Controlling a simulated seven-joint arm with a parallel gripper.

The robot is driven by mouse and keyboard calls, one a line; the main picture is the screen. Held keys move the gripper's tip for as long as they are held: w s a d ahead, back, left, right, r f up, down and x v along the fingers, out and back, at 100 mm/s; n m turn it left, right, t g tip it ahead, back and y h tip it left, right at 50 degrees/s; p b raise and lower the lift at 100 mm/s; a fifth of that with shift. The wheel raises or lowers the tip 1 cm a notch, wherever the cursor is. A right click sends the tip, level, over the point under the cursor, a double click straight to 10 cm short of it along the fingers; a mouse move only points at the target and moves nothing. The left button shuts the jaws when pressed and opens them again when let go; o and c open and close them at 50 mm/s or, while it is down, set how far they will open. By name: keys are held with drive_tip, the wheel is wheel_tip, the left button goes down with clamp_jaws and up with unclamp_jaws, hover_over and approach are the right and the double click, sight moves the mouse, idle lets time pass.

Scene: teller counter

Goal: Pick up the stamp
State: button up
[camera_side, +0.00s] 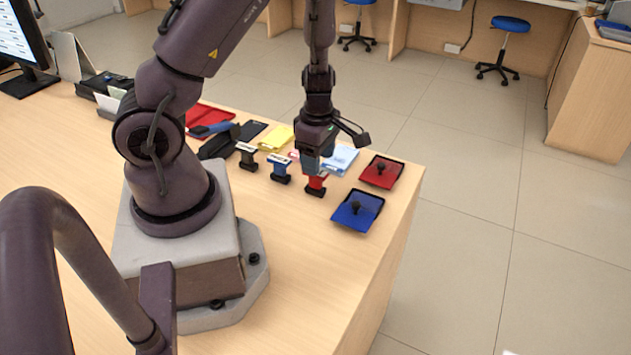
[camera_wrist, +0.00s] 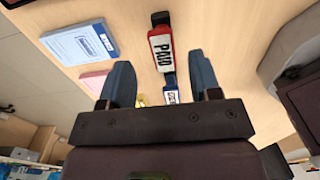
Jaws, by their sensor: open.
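Several stamps stand in a row on the counter. The red stamp (camera_side: 316,186) is at the right end, with a blue stamp (camera_side: 280,169) and a black stamp (camera_side: 246,156) to its left. In the wrist view the red stamp (camera_wrist: 161,47) has a white "PAID" label and shows beyond the gap between my fingers. The blue stamp (camera_wrist: 170,92) is partly hidden behind my gripper body. My gripper (camera_side: 311,163) is open and empty, pointing down just over the red stamp. Its two blue-grey fingers (camera_wrist: 162,77) are apart, also in the wrist view.
A red ink pad (camera_side: 381,172) and a blue ink pad (camera_side: 358,210) lie right of the stamps near the counter edge. A light blue pad (camera_side: 343,158) and yellow papers (camera_side: 276,138) lie behind. A monitor (camera_side: 22,45) stands far left. The front counter (camera_side: 300,270) is clear.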

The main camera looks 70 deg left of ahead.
sight(317, 188)
wheel_tip(317, 188, down, 7)
drive_tip(key=shift+s+d+f, duration=0.1)
drive_tip(key=shift+s+f, duration=0.05)
drive_tip(key=shift+f, duration=0.05)
idle(0.3)
drive_tip(key=c, duration=1)
